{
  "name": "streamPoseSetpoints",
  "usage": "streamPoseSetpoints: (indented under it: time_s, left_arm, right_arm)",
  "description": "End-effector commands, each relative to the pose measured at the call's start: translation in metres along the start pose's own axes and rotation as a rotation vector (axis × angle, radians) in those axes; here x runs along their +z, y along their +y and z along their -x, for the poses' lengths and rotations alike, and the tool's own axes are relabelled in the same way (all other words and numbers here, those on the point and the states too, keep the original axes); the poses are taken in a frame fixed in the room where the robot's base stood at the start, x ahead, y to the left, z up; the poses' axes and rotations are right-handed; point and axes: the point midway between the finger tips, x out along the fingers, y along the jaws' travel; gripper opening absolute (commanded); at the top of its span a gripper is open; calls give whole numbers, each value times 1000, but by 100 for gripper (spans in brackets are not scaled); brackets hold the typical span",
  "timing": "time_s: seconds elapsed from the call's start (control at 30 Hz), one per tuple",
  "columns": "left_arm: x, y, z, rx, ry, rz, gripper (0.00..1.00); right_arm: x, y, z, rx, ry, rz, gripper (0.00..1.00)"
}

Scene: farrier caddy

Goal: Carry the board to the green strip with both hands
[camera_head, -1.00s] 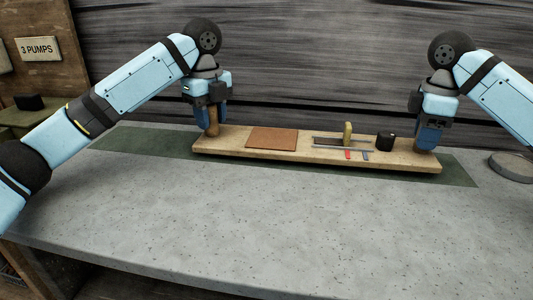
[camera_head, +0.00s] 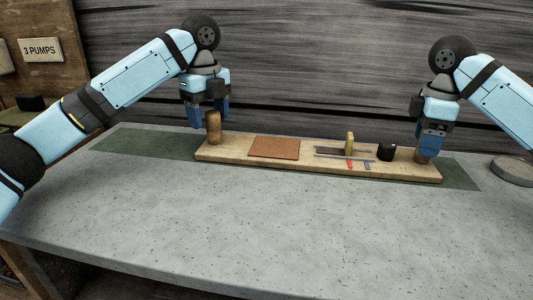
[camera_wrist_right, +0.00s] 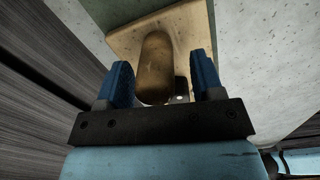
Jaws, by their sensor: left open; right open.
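The wooden board (camera_head: 229,155) lies on the green strip (camera_head: 150,145) near the back of the table, and the strip shows past both its ends. A brown upright handle (camera_head: 213,127) stands at the board's left end. My left gripper (camera_head: 207,122) is open at that handle, its fingers behind and beside it. My right gripper (camera_head: 431,150) is open over the right end. In the right wrist view the right handle (camera_wrist_right: 155,68) lies between the spread blue fingers (camera_wrist_right: 161,82), with gaps at both sides.
On the board are a brown mat (camera_head: 274,148), a yellowish upright piece (camera_head: 350,143), a black cup (camera_head: 387,152) and small red and blue tools. A round grey dish (camera_head: 512,171) sits at the right. The front of the grey table (camera_head: 270,225) is clear.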

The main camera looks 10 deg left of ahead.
Motion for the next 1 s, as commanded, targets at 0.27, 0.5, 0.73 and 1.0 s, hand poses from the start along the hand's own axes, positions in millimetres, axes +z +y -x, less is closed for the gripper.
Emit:
streamPoseSetpoints:
  time_s: [0.27,0.5,0.73,1.0]
  left_arm:
    - [-2,2,43,-13,-8,-3,61]
    - [-2,2,62,-15,-8,-4,61]
    - [-3,2,64,-16,-8,-5,61]
    - [-3,2,67,-16,-8,-5,61]
  right_arm:
    - [-6,-3,-22,-26,-1,8,61]
    - [-6,-3,-21,-25,0,8,61]
    - [-6,-4,4,-16,-3,7,61]
    - [-6,-6,58,4,-5,4,61]
